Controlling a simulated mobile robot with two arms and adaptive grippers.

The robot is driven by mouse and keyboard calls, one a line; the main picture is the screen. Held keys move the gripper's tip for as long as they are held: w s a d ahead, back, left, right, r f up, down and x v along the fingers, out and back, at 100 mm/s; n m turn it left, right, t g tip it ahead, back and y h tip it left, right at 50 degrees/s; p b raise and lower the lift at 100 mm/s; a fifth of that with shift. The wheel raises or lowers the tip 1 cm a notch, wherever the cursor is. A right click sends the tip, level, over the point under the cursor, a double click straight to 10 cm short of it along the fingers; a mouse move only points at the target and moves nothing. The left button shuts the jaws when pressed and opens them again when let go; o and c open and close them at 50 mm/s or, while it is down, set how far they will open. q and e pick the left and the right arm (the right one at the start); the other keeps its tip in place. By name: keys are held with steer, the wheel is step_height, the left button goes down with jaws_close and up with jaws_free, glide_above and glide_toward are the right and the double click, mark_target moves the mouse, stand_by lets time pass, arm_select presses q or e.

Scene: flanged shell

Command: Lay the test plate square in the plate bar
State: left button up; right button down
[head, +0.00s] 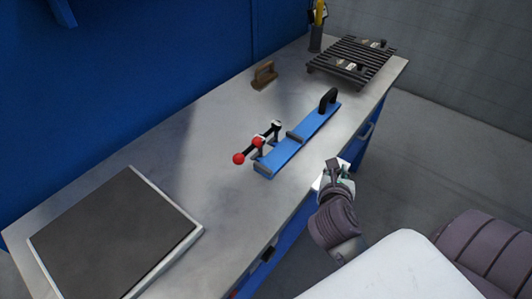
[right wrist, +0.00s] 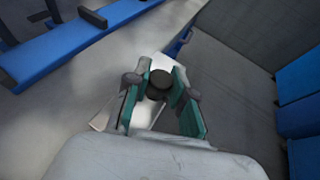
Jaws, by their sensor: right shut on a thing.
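The plate bar (head: 285,152) is a long blue bar lying diagonally on the bench. It has dark cross ledges, a black handle (head: 329,96) at its far end, and red-balled levers (head: 257,142) at its near left side. Its blue edge also shows in the right wrist view (right wrist: 70,44). My right gripper (head: 335,169) is beside the bench's front edge, right of the bar and apart from it. In the right wrist view its green-padded fingers (right wrist: 160,90) are shut on the dark knob (right wrist: 159,84) of a pale test plate (right wrist: 110,112), mostly hidden by the gripper. My left gripper is out of view.
A dark slatted rack (head: 350,64) with small pieces on it stands at the far right. A brown wooden item (head: 264,75) and a dark tool cup (head: 316,40) stand near the back. A dark mat (head: 110,240) lies near left. Bare bench lies between mat and bar.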

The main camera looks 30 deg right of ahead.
steer(key=w+a, duration=0.1)
steer(key=w, duration=0.2)
steer(key=w+a+p, duration=0.1)
steer(key=w, duration=0.3)
steer(key=w+a, duration=0.2)
steer(key=w, duration=0.1)
steer(key=shift+w+a+r, duration=0.1)
steer(key=shift+w+r, duration=0.05)
steer(key=shift+w, duration=0.2)
steer(key=shift+w+a, duration=0.2)
steer(key=shift+w, duration=0.25)
steer(key=w, duration=0.1)
steer(key=w+a, duration=0.1)
steer(key=w+f+p, duration=0.1)
steer(key=shift+w+a, duration=0.25)
steer(key=shift+w, duration=0.05)
steer(key=shift+f, duration=0.25)
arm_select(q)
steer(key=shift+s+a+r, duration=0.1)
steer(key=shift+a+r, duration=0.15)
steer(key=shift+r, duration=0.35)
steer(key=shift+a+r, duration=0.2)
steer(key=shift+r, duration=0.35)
arm_select(e)
steer(key=shift+s+d, duration=0.1)
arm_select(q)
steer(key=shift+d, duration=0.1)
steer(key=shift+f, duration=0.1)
arm_select(e)
steer(key=shift+f, duration=0.1)
